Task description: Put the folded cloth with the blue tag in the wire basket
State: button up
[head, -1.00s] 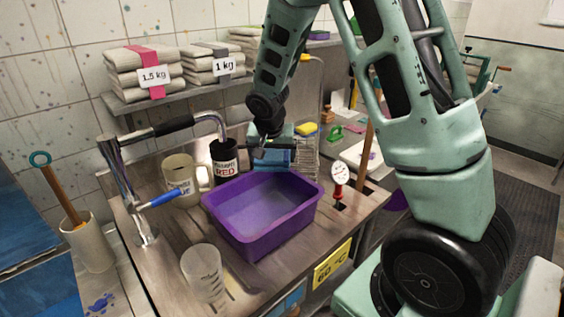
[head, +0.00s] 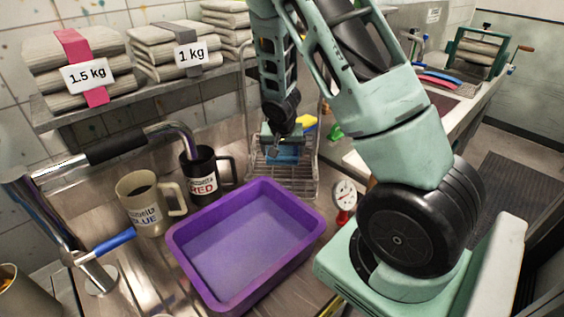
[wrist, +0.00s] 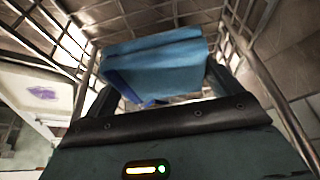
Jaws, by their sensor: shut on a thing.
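My gripper (head: 282,138) is shut on the folded blue cloth (head: 284,153). The cloth also fills the middle of the wrist view (wrist: 160,62), held between my fingers, with a darker blue tag (wrist: 124,86) hanging at its left edge. The wire basket (head: 292,184) stands behind the purple tub, and the cloth is over or within its upper part. In the wrist view, basket wires (wrist: 60,44) run along both sides of the cloth. I cannot tell whether the cloth touches the basket floor.
The purple tub (head: 184,253) stands in front of the basket. Two mugs, black (head: 202,174) and cream (head: 143,205), are at left under a shelf (head: 150,93) of weighted folded stacks. A dial gauge (head: 343,194) stands right of the tub. A yellow block (head: 307,123) is behind my gripper.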

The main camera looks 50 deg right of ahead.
aim_at(282, 172)
jog(key=shift+f+p, duration=0.3)
jog(key=shift+f, duration=2.2)
jog(key=shift+f, duration=0.2)
jog(key=o, duration=0.9)
jog(key=shift+c, duration=0.2)
jog(key=shift+r, duration=0.15)
